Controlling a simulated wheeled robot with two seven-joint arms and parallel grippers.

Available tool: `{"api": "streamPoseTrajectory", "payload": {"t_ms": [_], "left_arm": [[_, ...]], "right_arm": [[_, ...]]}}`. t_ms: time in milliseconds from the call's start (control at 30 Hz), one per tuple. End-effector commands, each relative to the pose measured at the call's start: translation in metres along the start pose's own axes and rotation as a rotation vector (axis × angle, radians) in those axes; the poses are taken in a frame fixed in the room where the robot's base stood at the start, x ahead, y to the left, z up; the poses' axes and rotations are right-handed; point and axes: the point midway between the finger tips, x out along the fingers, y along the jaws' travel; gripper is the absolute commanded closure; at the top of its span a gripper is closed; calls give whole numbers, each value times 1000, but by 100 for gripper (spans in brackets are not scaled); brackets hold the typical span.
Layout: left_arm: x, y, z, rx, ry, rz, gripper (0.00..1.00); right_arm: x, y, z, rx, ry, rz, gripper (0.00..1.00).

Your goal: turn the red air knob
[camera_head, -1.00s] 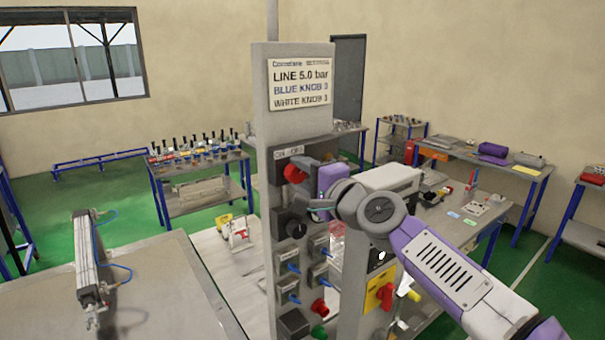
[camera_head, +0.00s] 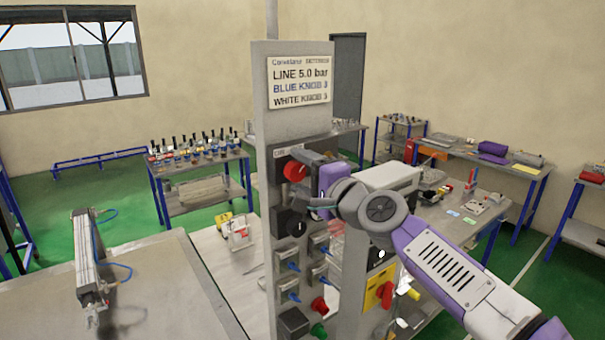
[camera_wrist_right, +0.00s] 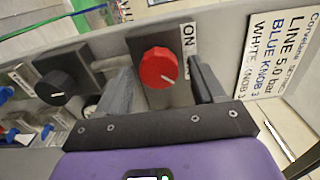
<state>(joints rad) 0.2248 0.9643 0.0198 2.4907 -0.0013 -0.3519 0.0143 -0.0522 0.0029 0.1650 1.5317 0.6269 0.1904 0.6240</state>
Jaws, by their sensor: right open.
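The red air knob (camera_head: 295,171) is near the top of the grey panel, below the printed sign. In the right wrist view the round red knob (camera_wrist_right: 156,70) has a pale pointer line and sits on a dark square plate next to an "ON" label (camera_wrist_right: 188,38). My right gripper (camera_wrist_right: 161,75) is open, with one finger on either side of the knob in that view and gaps between them. In the head view my right gripper (camera_head: 312,159) is close in front of the panel at the knob's height. My left gripper is not in view.
A black knob (camera_head: 292,222) is just below, also in the right wrist view (camera_wrist_right: 57,86). Blue valve levers, a lower red knob (camera_head: 319,306) and a red handle on a yellow plate (camera_head: 387,292) are further down. The sign (camera_head: 300,82) is above.

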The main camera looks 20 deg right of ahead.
Motion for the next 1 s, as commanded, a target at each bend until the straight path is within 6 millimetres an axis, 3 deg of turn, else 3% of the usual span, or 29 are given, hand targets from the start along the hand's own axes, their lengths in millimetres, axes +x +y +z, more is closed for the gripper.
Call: {"api": "streamPoseTrajectory", "payload": {"t_ms": [433, 1000], "left_arm": [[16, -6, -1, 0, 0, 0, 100], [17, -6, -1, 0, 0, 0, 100]], "right_arm": [[-65, 0, -1, 0, 3, -2, 32], [-73, 0, -1, 1, 2, -1, 32]]}}
